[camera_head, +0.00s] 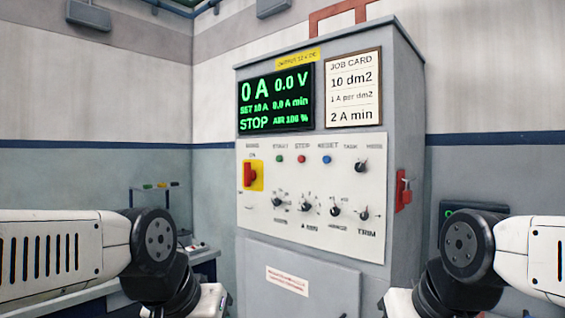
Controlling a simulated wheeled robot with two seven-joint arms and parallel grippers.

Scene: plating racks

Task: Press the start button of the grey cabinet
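The grey cabinet (405,90) stands upright in the middle of the view, facing me. Its white control panel (310,225) carries a green button (280,159) under the label START, a red button (301,159) under STOP and a blue button (326,159) under RESET. The dark display (275,98) above reads 0 A, 0.0 V, SET 10 A and STOP. My two arms come in from the left and right edges, both low and apart from the panel. Their grippers are below the frame or hidden, so I see no fingertips.
A red and yellow switch (252,176) and several black knobs sit on the panel. A job card (353,88) hangs beside the display. A red handle (403,190) sticks out from the cabinet's right side. A bench (200,252) stands at the left. The space before the panel is clear.

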